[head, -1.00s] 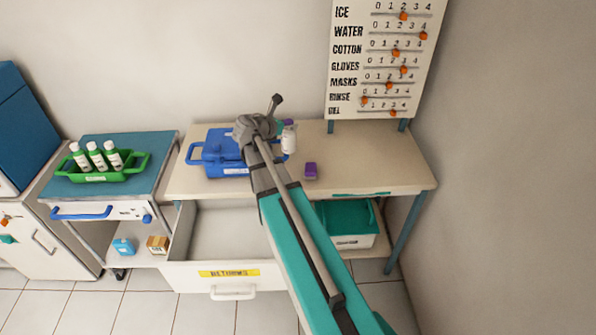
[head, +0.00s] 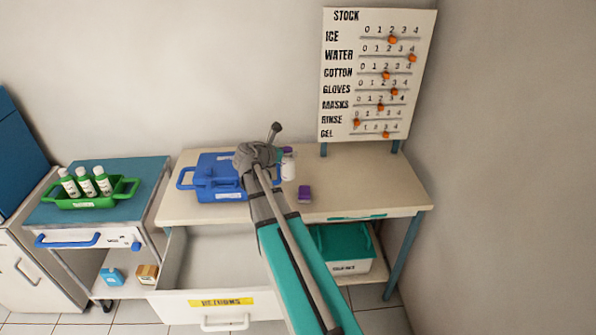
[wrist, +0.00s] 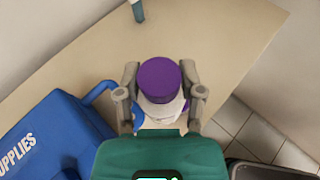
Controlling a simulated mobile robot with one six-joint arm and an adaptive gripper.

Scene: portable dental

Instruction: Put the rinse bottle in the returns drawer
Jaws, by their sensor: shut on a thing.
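The rinse bottle, white with a purple cap (wrist: 160,80), is between the fingers of my gripper (wrist: 160,90) in the wrist view. My gripper is shut on it. In the head view the white bottle (head: 288,166) shows at the right of my wrist, over the back of the bench; whether it touches the bench top I cannot tell. The fingers are mostly hidden there. The returns drawer (head: 220,303) is pulled open below the bench front, to the left of my arm. The visible part of its inside is empty; my arm hides its right end.
A blue supplies box (head: 215,178) stands on the bench (head: 370,190) left of my gripper. A small purple block (head: 304,194) lies near the bottle. A green tray (head: 85,201) of white bottles stands on the left cart. A stock board (head: 378,75) rises behind.

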